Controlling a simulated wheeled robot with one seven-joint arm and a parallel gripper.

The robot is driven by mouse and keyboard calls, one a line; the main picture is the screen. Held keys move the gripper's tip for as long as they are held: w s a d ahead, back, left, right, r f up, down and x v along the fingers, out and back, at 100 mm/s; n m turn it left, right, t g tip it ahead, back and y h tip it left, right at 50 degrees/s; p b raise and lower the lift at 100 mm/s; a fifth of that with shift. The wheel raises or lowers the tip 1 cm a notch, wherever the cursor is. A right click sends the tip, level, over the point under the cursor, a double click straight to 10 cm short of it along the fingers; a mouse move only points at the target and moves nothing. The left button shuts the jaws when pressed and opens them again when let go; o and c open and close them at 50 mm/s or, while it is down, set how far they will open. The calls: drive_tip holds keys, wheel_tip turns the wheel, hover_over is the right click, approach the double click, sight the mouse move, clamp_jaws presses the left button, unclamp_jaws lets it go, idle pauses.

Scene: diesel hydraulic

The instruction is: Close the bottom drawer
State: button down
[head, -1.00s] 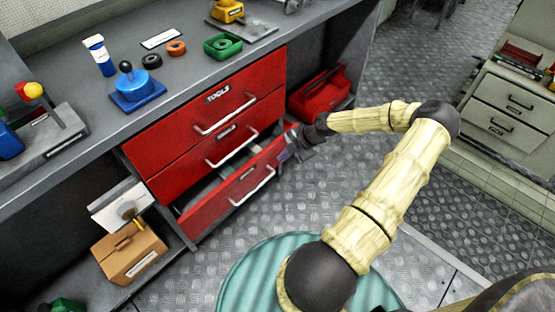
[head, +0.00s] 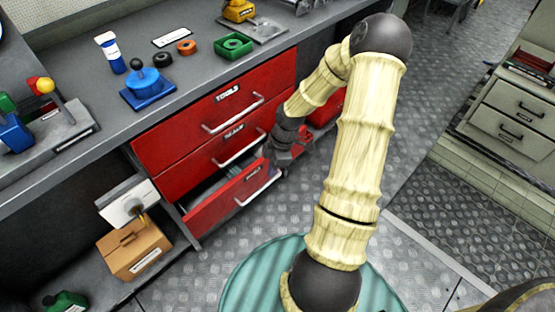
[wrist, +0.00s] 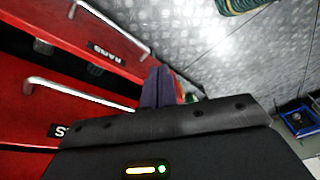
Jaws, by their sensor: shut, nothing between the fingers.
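The red bottom drawer (head: 222,203) is partly open below two shut red drawers in the head view. Its handle (head: 258,189) is on the front, and part of its inside shows behind the front. My gripper (head: 273,158) is at the right end of this front and hides its far corner. In the wrist view the bottom drawer's front (wrist: 95,47) carries a "RAGS" label, with a dark gap between it and the middle drawer (wrist: 30,105). My gripper's purple fingers (wrist: 158,88) are shut and empty at the drawer's end. Whether they touch it is unclear.
A red toolbox (head: 325,108) stands right of the cabinet, partly behind my arm. A cardboard box (head: 133,250) sits on a low shelf at left. The worktop above holds a blue joystick (head: 147,85) and a green tray (head: 233,46). The floor before the drawers is clear.

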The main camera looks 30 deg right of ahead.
drive_tip(key=s+a+r+m+t+h, duration=0.1)
drive_tip(key=s+a+r+m, duration=0.3)
drive_tip(key=r+m, duration=0.3)
drive_tip(key=s+a+r+m+t+h, duration=0.1)
drive_tip(key=s+a+r+m, duration=0.3)
drive_tip(key=r, duration=0.6)
drive_tip(key=a+m+h, duration=0.1)
drive_tip(key=a+m, duration=0.1)
drive_tip(key=m, duration=0.1)
drive_tip(key=shift+s+a+r+m+t, duration=0.15)
drive_tip(key=shift+s+r+m+t, duration=0.15)
drive_tip(key=shift+s+t, duration=0.1)
